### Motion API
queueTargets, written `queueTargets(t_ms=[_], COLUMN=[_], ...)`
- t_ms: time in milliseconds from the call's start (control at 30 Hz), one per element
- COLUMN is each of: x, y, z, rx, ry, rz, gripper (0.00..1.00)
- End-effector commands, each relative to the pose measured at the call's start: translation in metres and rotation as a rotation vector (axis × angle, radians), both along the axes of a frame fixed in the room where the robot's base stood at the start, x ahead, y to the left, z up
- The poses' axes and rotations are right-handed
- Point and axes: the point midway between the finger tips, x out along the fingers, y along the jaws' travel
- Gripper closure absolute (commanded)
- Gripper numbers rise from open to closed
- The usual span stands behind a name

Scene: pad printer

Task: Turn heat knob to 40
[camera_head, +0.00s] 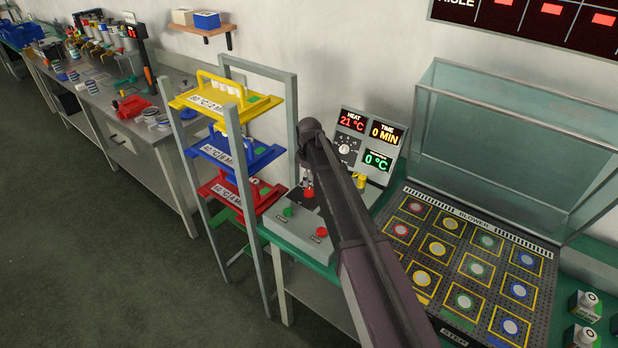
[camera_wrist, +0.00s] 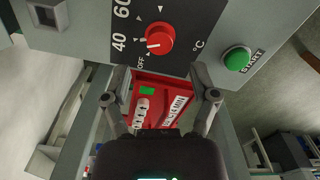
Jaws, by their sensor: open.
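The red heat knob (camera_wrist: 160,38) sits on a dark dial plate (camera_wrist: 105,22) in the wrist view, marked OFF, 40 and 60 with a °C sign. Its white pointer faces left, toward the OFF and 40 side; the exact mark is hard to tell. My gripper (camera_wrist: 163,98) is open and empty, with its two fingertips apart and short of the knob. In the head view my gripper (camera_head: 307,180) is above the control box (camera_head: 290,235), partly hidden by my arm. The HEAT display (camera_head: 352,121) reads 21 °C.
A green START button (camera_wrist: 237,58) is beside the knob. A rack (camera_head: 285,150) with yellow, blue and red trays stands left of the box. A perforated blower bed (camera_head: 470,260) with a raised clear cover (camera_head: 520,130) lies to the right. A red button (camera_head: 321,231) is on the box.

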Motion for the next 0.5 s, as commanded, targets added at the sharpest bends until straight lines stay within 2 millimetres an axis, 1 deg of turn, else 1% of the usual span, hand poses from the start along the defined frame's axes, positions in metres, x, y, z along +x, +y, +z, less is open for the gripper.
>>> queueTargets(t_ms=[33, 500], x=[0.0, 0.0], y=[0.0, 0.0], z=[0.009, 0.049], rx=[0.0, 0.0], ry=[0.0, 0.0], rz=[0.0, -0.001], gripper=[0.24, 0.24])
